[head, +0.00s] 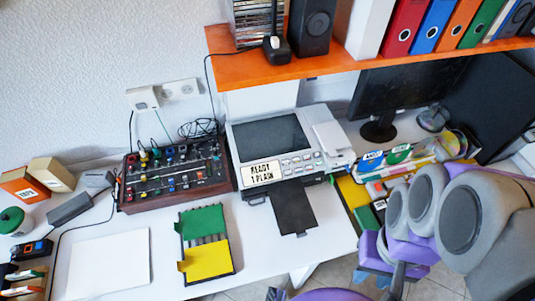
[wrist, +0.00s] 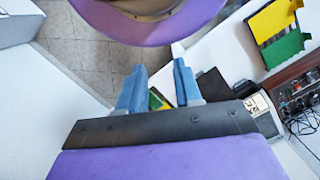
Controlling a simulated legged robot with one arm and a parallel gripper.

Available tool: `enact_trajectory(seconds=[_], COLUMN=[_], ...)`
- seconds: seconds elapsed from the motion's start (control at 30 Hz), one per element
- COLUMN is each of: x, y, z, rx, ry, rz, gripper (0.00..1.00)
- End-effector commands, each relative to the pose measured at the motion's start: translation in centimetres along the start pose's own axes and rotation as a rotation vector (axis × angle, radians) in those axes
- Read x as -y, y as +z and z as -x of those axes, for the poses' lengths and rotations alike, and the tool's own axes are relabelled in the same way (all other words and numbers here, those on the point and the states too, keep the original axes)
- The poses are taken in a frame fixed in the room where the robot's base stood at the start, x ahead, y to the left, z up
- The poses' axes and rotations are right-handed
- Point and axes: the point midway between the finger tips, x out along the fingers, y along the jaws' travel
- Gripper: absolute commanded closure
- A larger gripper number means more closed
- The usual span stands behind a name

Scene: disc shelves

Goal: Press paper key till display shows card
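The printer (head: 275,140) stands on the white desk at the centre of the head view. Its small display (head: 261,172) reads "READY" over "1 PLAIN". A block of light keys (head: 301,163) sits right of the display; their labels are too small to read, so I cannot tell which is the paper key. In the wrist view the display (wrist: 257,104) shows at the right, with the printer mostly hidden behind my gripper. My gripper (wrist: 160,74) has two blue fingers apart with nothing between them. It is away from the keys.
A mixer (head: 175,172) stands left of the printer. A dark paper tray (head: 293,208) juts out in front. A green and yellow holder (head: 205,243) lies on the desk. An orange shelf (head: 260,68) with a speaker and binders hangs above. My arm fills the lower right.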

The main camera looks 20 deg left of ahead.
Motion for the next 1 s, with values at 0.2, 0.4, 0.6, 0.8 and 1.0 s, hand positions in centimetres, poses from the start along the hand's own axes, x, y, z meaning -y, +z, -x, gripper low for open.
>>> enact_trajectory(seconds=[0.2,0.4,0.6,0.8,1.0], x=[0.00,0.00,0.00,0.00,0.00], y=[0.00,0.00,0.00,0.00,0.00], z=[0.00,0.00,0.00,0.00,0.00], rx=[0.000,0.000,0.000,0.000,0.000], ry=[0.000,0.000,0.000,0.000,0.000], rz=[0.000,0.000,0.000,0.000,0.000], gripper=[0.74,0.93,1.00,1.00,1.00])
